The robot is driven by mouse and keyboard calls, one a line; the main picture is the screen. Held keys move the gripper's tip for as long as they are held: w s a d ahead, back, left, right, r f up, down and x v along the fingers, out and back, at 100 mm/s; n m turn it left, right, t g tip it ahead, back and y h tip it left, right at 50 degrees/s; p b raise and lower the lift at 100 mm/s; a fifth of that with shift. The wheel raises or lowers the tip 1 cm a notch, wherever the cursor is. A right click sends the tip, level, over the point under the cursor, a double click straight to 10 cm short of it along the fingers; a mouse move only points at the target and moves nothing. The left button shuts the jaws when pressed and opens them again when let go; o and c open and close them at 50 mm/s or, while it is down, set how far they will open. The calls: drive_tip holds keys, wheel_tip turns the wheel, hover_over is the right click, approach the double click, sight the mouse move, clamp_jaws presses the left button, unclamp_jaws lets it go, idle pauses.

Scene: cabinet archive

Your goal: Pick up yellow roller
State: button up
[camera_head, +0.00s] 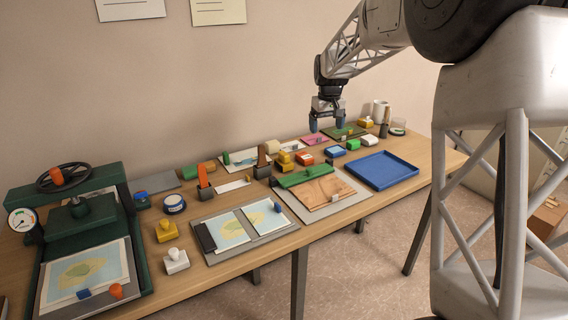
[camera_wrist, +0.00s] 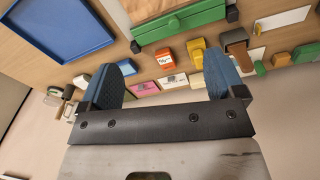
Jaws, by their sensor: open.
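Several yellow items stand on the table, and I cannot tell for sure which is the roller. A yellow block-like item (camera_head: 284,161) stands mid-table behind the green bar; it also shows in the wrist view (camera_wrist: 197,52), beyond the right finger. Another yellow item (camera_head: 365,122) is at the far right by the mug, and a yellow knobbed stamp (camera_head: 167,231) is at the front left. My gripper (camera_head: 327,125) is open and empty above the far right part of the table. Its two blue fingers show in the wrist view (camera_wrist: 168,75), apart, with nothing held between them.
A blue tray (camera_head: 382,183) lies at the right front. A green bar (camera_head: 305,176) crosses a board beside it. Orange (camera_head: 305,158) and blue-white (camera_head: 335,152) items crowd the back. A white mug (camera_head: 380,108) stands far right. A green press (camera_head: 76,215) fills the left end.

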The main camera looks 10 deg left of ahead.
drive_tip(key=w+a+f+n, duration=0.1)
drive_tip(key=w+a+f, duration=0.6)
drive_tip(key=w+a, duration=0.15)
drive_tip(key=n, duration=0.1)
hover_over(284, 153)
drive_tip(key=shift+g, duration=0.4)
drive_tip(key=f, duration=0.7)
drive_tip(key=shift+w+a+f, duration=0.1)
drive_tip(key=shift+w+f, duration=0.2)
drive_tip(key=shift+w, duration=0.05)
drive_tip(key=shift+f, duration=0.1)
drive_tip(key=shift+f, duration=1.2)
drive_tip(key=shift+f, duration=0.15)
drive_tip(key=shift+s+f, duration=0.2)
drive_tip(key=shift+f, duration=2.25)
drive_tip(key=c, duration=1.1)
